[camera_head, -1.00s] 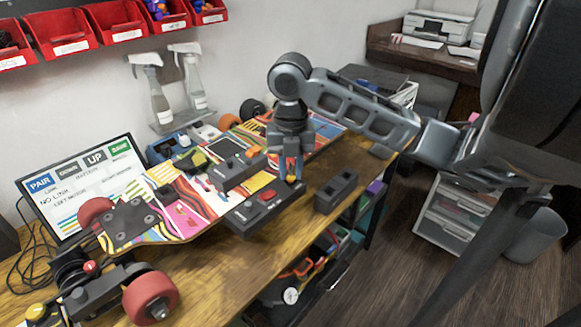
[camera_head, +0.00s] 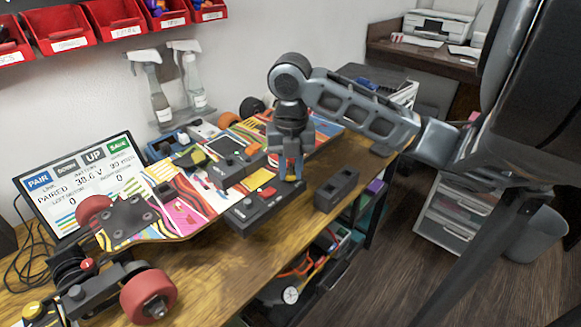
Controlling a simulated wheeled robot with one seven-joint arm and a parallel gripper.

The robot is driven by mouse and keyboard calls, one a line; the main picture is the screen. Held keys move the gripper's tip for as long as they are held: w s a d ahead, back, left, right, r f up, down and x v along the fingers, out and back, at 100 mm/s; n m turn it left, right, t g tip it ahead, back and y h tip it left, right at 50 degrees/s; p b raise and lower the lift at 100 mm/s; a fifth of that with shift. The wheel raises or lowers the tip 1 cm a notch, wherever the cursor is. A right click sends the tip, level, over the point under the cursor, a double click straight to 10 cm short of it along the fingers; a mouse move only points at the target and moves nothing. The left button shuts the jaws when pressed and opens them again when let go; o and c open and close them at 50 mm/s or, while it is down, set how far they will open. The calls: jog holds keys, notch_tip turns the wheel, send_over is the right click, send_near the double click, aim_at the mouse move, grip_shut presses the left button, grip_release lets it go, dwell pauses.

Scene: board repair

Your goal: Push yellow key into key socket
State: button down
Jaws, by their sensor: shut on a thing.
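My gripper (camera_head: 290,175) points straight down over the right end of a low black box (camera_head: 247,212) at the front edge of the colourful skateboard deck (camera_head: 178,212). Its jaws are shut on the yellow key (camera_head: 290,179). Only a trace of yellow shows between the fingertips, close to the box's top. The fingers hide the key socket, so I cannot tell how deep the key sits. The box has a red part on top, with a small green spot near it.
A monitor (camera_head: 88,184) at the left reads PAIRED and shows a voltage. A loose dark block (camera_head: 336,190) lies on the wooden bench (camera_head: 225,262) just right of my gripper. A red wheel (camera_head: 149,296) is at front left.

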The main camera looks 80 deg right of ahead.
aim_at(291, 163)
jog(key=c, duration=0.6)
grip_release()
jog(key=shift+r+p, duration=0.8)
jog(key=shift+r, duration=0.75)
jog(key=shift+r+p, duration=2)
jog(key=shift+r, duration=0.95)
